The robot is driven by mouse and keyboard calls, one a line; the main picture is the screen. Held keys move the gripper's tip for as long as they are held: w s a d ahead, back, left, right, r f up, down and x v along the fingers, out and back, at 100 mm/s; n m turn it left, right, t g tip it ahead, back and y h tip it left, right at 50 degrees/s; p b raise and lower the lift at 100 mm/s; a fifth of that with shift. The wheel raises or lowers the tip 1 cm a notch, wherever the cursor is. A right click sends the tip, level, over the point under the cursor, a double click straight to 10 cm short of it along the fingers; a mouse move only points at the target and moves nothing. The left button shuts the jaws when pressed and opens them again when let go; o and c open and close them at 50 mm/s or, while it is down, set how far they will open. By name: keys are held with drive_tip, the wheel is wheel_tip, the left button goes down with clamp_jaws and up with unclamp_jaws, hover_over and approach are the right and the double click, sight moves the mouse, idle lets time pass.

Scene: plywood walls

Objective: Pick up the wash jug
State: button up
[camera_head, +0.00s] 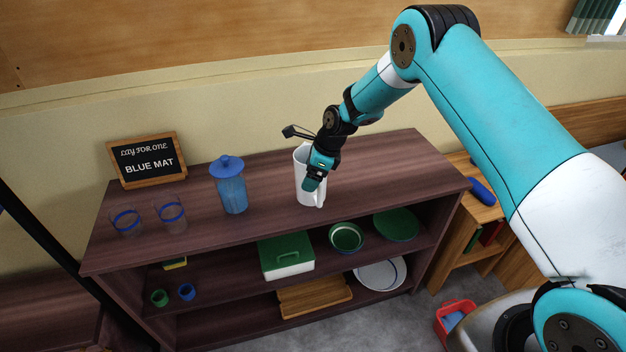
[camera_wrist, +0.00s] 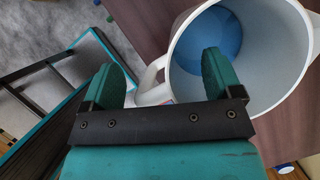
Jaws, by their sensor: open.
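The white wash jug (camera_head: 301,182) stands upright on the top of the brown shelf unit, with its handle toward the front. In the wrist view the jug (camera_wrist: 278,25) is seen from above, with blue at its bottom. My gripper (camera_head: 313,182) is at the jug, pointing down. In the wrist view my gripper (camera_wrist: 161,82) is open, with the jug's handle (camera_wrist: 154,84) between its two green fingers. One finger overlaps the jug's mouth; I cannot tell how deep it reaches. The fingers are not closed on the handle.
A blue lidded pitcher (camera_head: 232,192) and two clear glasses (camera_head: 171,213) stand left of the jug on the shelf top (camera_head: 270,205). A sign (camera_head: 148,160) leans behind them. Lower shelves hold a green-lidded box (camera_head: 287,255), bowls and plates. The top right of the jug is clear.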

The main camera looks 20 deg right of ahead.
clamp_jaws()
idle(0.3)
drive_tip(key=shift+s+f, duration=0.15)
drive_tip(key=shift+s, duration=0.05)
idle(0.9)
